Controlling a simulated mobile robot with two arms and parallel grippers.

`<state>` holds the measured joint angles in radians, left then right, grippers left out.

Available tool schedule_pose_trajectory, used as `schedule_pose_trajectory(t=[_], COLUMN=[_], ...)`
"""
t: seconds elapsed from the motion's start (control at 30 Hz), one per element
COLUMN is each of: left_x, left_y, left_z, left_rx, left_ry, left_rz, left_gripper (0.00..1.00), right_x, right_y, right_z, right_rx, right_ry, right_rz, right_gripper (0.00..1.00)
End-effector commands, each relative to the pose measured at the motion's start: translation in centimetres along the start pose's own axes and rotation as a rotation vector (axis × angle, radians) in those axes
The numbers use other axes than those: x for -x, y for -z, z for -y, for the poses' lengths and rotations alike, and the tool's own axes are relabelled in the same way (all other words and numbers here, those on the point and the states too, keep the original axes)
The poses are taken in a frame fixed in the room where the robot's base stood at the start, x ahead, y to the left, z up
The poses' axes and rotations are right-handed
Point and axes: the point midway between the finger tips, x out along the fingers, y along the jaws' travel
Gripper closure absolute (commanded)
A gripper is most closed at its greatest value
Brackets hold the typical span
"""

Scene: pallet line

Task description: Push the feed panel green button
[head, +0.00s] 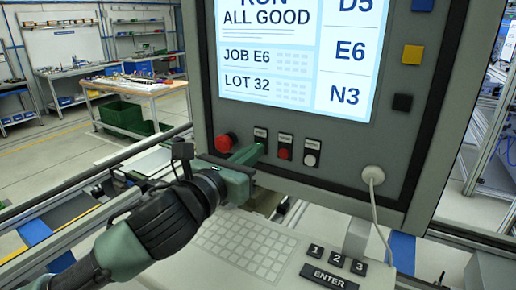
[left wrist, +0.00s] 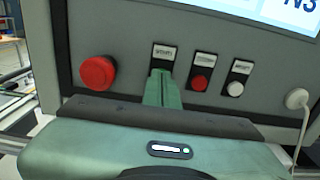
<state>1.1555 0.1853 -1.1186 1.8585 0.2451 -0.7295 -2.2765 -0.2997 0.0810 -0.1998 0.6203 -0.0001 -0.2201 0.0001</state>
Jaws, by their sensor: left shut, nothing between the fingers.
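The feed panel (head: 345,155) is a grey box with a lit screen. Along its lower edge are a large red knob, a labelled spot behind my fingers, a red button (head: 283,154) and a white button (head: 310,160). My left gripper (head: 254,152) is shut and empty, its green fingertips (left wrist: 161,76) right under the leftmost small label (left wrist: 164,52). The green button itself is hidden behind the fingertips. I cannot tell whether they touch it. My right gripper is in neither view.
The large red knob (left wrist: 97,74) is just left of my fingers. A white cable plug (head: 373,175) sits to the right. A keypad (head: 240,245) with an ENTER key (head: 329,277) lies below the panel. Workbenches stand in the background.

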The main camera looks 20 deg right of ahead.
Motion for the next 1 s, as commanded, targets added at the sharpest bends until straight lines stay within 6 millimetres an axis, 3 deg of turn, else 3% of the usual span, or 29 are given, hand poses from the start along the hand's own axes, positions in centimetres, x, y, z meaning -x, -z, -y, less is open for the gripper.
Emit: schedule_pose_trajectory(t=[0.23, 1.0], left_x=[0.3, 4.7], left_y=[-0.1, -0.1], left_z=[-0.1, 0.0], left_rx=[-0.002, -0.001], left_ry=[-0.001, 0.000], left_rz=[0.002, 0.001], left_gripper=[1.00, 1.00], right_x=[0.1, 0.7], right_y=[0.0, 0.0], right_z=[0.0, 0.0], right_rx=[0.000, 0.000], right_ry=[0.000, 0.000], right_rz=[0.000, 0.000], right_gripper=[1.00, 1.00])
